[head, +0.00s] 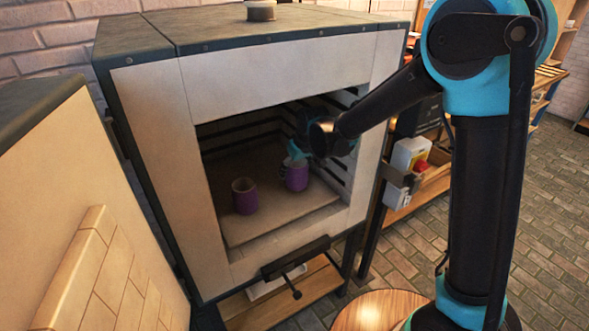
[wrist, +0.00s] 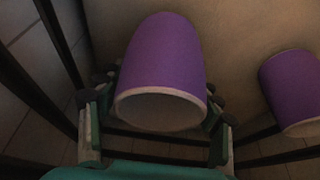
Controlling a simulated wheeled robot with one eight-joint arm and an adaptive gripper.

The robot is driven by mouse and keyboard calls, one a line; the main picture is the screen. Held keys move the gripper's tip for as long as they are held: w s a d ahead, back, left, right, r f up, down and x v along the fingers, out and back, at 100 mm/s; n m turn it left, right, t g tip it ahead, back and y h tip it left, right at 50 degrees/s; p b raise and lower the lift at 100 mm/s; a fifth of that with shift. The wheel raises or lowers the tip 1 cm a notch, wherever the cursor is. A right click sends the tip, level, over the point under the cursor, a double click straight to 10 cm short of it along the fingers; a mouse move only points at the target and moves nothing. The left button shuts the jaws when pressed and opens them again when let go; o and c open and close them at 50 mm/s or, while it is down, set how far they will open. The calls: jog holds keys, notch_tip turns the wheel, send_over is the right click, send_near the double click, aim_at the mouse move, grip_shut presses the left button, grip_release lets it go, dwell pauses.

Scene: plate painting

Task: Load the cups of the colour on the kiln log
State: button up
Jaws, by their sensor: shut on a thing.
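My gripper (head: 299,150) reaches into the open kiln (head: 155,120). It is shut on a purple cup (head: 296,178), its fingers on either side of the cup in the wrist view (wrist: 160,95). The held cup (wrist: 160,60) is at the right of the kiln shelf (head: 275,222); I cannot tell whether its base touches the shelf. A second purple cup (head: 245,196) stands upright on the shelf to the left, apart from the held one. It also shows at the right edge of the wrist view (wrist: 290,88). The kiln log is not legible in view.
The kiln's open door (head: 50,210) is at the left. Dark heating bars (head: 240,140) line the inner walls close around my gripper. A control box with a red switch (head: 421,166) is beside the kiln's right side. The shelf's front is bare.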

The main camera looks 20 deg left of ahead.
jog(key=shift+f, duration=0.3)
jog(key=o, duration=1.5)
